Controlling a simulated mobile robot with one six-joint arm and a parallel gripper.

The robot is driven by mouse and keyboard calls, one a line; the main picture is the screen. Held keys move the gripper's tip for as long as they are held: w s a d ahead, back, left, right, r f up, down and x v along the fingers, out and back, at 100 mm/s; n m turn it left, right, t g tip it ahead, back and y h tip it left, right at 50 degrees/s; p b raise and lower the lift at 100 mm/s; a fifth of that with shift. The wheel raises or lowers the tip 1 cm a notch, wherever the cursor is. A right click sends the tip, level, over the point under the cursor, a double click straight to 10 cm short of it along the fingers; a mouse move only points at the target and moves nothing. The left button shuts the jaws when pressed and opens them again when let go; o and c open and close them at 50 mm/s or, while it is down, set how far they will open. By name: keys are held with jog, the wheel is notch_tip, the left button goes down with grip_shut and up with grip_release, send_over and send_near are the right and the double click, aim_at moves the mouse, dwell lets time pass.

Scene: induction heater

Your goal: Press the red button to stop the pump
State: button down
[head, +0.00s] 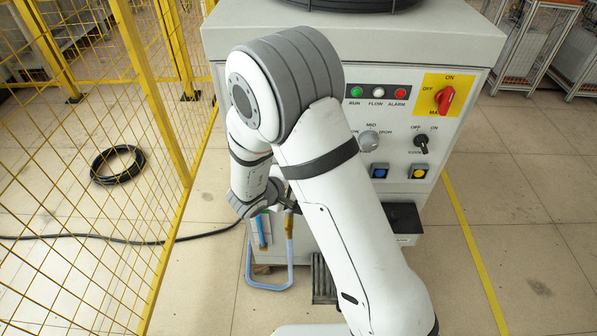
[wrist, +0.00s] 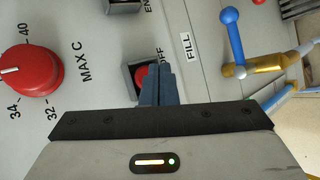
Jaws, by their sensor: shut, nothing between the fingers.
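In the wrist view the red button (wrist: 140,76) sits in a dark square frame on the grey panel, beside lettering that ends in "OFF". My gripper (wrist: 157,70) is shut and empty. Its blue-grey fingertips overlap the right part of the button's frame in the picture and hide part of it. I cannot tell whether they touch the button or stand off from it. In the head view my own arm hides the red button, and my gripper is mostly hidden behind it.
A large red temperature knob (wrist: 30,74) is left of the button. A blue-handled brass valve (wrist: 265,65) stands out at the right. The cabinet (head: 468,88) also bears a red main switch (head: 444,99), a blue button (head: 379,172) and a yellow button (head: 419,172). A yellow fence (head: 150,90) stands left.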

jog(key=shift+s+p, duration=1.25)
jog(key=shift+s, duration=1.25)
jog(key=shift+a, duration=0.1)
jog(key=s+p, duration=0.4)
jog(key=s, duration=0.7)
jog(key=shift+a, duration=0.15)
